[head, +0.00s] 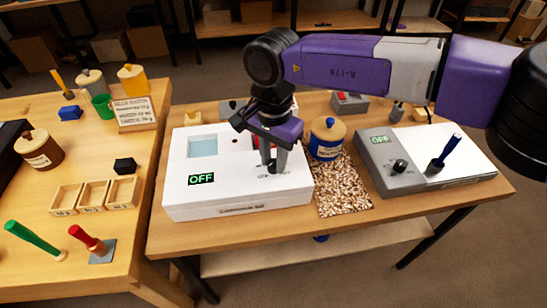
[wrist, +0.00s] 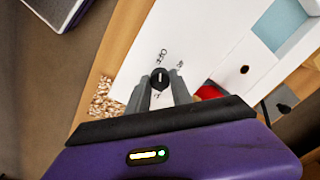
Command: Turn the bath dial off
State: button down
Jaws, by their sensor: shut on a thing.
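The bath is a white box with a blue-tinted water window (head: 203,147) and a small display (head: 201,179) that reads OFF in green. Its black dial (wrist: 159,75) has a white pointer line and printed labels around it in the wrist view. My gripper (head: 271,169) reaches straight down over the right part of the box top. In the wrist view my gripper (wrist: 160,82) has its two grey fingers on either side of the dial, shut on it.
The left table (head: 120,260) holds trays, jars and handled tools.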

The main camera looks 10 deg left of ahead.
aim_at(273, 162)
jog(key=shift+r, duration=0.1)
jog(key=c, duration=1.1)
grip_release()
jog(key=shift+c, duration=0.2)
jog(key=shift+r, duration=3.9)
